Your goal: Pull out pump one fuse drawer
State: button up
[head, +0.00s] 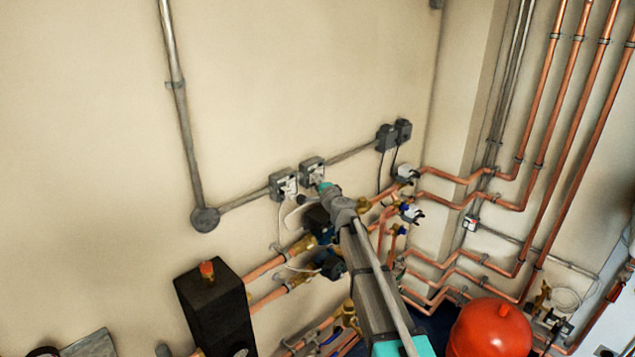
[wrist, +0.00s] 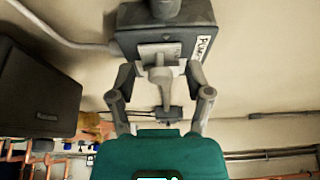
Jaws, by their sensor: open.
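A grey fused switch box (wrist: 207,14) fills the top of the wrist view, with a white label whose visible letters look like "PUM"; the rest cannot be read. A pale plate (wrist: 150,50) with a small protruding part (wrist: 160,76), perhaps the fuse drawer, faces me. My gripper (wrist: 160,80) is open, with one finger on each side of that part. Contact cannot be told. In the head view, two grey boxes are on the wall, a left one (head: 283,185) and a right one (head: 312,167). My gripper (head: 322,186) is close to the right one, partly hidden by my arm.
A dark grey box (wrist: 38,90) is close on the left in the wrist view, with a pale cable (wrist: 60,38) above it. Copper pipes (head: 480,200), valves and pumps (head: 328,264) crowd the right and below. A red vessel (head: 490,328) stands low at right.

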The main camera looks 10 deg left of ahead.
jog(key=shift+w+a, duration=0.15)
jog(key=shift+w, duration=0.1)
grip_shut()
dwell(0.3)
